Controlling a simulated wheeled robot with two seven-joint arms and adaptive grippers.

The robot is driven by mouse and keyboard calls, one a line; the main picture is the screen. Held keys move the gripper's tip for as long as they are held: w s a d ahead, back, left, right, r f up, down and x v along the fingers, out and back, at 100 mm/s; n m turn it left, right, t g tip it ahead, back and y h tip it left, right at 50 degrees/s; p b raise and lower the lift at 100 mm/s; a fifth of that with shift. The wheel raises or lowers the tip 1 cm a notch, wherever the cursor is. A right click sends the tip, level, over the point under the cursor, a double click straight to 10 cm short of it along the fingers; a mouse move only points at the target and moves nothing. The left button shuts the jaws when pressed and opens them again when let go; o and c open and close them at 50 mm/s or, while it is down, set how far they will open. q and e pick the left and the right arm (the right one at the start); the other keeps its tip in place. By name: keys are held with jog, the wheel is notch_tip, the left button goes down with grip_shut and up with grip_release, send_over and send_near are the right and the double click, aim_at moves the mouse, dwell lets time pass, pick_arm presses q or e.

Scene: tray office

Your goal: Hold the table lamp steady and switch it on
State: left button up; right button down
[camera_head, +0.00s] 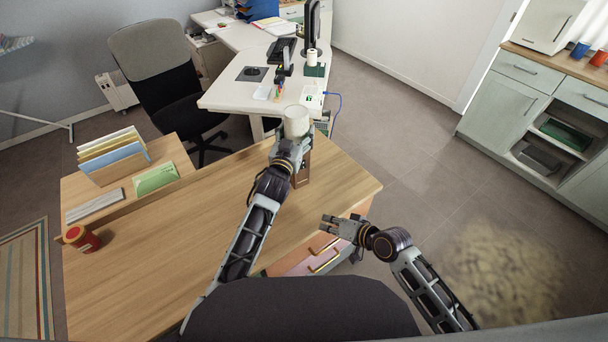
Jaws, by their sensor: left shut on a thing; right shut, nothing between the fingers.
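The table lamp stands near the far right edge of the wooden desk, with a pale cylindrical shade (296,119) above a brown base (302,170). My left gripper (293,143) is shut on the lamp just below the shade, and it hides part of the lamp's middle. The lamp looks upright. I cannot tell whether it is lit, and I cannot make out its switch.
The wooden desk (190,240) is mostly bare. A red jar (82,239) stands at its left end. Drawers (318,258) are open beneath my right gripper. A white desk (232,97) stands behind.

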jog(key=shift+s+d+f+n+h, duration=0.25)
jog(key=shift+s+f+n+h, duration=0.2)
jog(key=shift+f, duration=0.2)
jog(key=n, duration=0.2)
jog(key=d+n+t+h, duration=0.1)
jog(key=shift+d+f+n+t, duration=0.1)
jog(key=shift+d+n+t, duration=0.05)
jog(key=shift+n+t, duration=0.2)
notch_tip(320, 180, up, 10)
jog(key=w+a+n+t+y, duration=0.1)
jog(key=n+t, duration=0.4)
jog(key=n, duration=1.6)
jog(key=shift+w+a+r+y, duration=0.2)
jog(key=shift+w+a+y, duration=0.15)
jog(key=shift+w+a, duration=0.45)
jog(key=shift+w+d, duration=0.1)
jog(key=shift+d, duration=0.05)
